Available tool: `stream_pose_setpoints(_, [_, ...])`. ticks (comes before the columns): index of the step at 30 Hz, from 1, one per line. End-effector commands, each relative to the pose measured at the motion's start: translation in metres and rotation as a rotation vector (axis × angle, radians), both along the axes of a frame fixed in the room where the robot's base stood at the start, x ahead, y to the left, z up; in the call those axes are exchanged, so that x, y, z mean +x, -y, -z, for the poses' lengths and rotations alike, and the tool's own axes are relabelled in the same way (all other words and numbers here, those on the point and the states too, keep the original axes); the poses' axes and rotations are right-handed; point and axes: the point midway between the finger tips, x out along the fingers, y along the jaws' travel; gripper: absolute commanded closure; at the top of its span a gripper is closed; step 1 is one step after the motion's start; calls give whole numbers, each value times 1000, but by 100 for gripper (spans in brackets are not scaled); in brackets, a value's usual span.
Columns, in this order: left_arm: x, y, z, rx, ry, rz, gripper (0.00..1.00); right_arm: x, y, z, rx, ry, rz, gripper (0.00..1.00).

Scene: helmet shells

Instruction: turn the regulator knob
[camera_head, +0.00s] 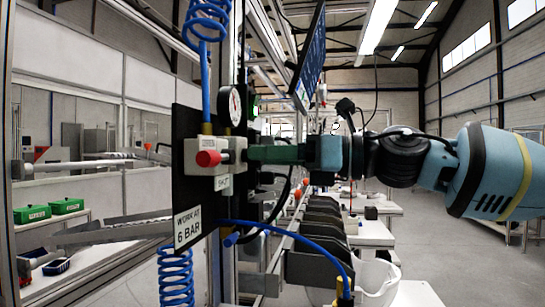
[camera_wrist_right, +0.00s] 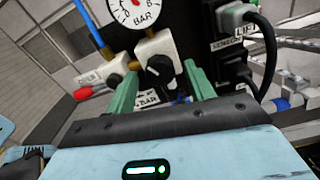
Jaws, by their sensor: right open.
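The regulator is a white block under a round dial gauge (camera_head: 230,106) on a black panel. In the right wrist view its black knob (camera_wrist_right: 161,72), with a white pointer mark, sits below the gauge (camera_wrist_right: 133,10). My right gripper (camera_head: 251,154) reaches in from the right with its green fingers at the regulator's face. In the right wrist view the open fingers (camera_wrist_right: 160,80) stand on either side of the knob. I cannot tell whether they touch it. In the head view the fingers hide the knob. My left gripper is not in view.
A red knob (camera_head: 208,158) on a white valve block is beside the regulator. Blue coiled hoses (camera_head: 205,22) hang above and below the panel. A blue hose (camera_head: 290,234) runs below my right gripper. A sign reads "WORK AT 6 BAR" (camera_head: 187,226).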

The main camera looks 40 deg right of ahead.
Motion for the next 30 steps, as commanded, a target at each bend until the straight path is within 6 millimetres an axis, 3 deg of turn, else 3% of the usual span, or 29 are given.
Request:
stream_pose_setpoints(5, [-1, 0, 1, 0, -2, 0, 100, 0, 0, 0, 0, 0, 0, 46])
stream_pose_setpoints(15, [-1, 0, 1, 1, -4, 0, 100, 0, 0, 0, 0, 0, 0, 91])
stream_pose_setpoints(30, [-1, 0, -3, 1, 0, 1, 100, -1, 0, -1, 107, -90, 0, 91])
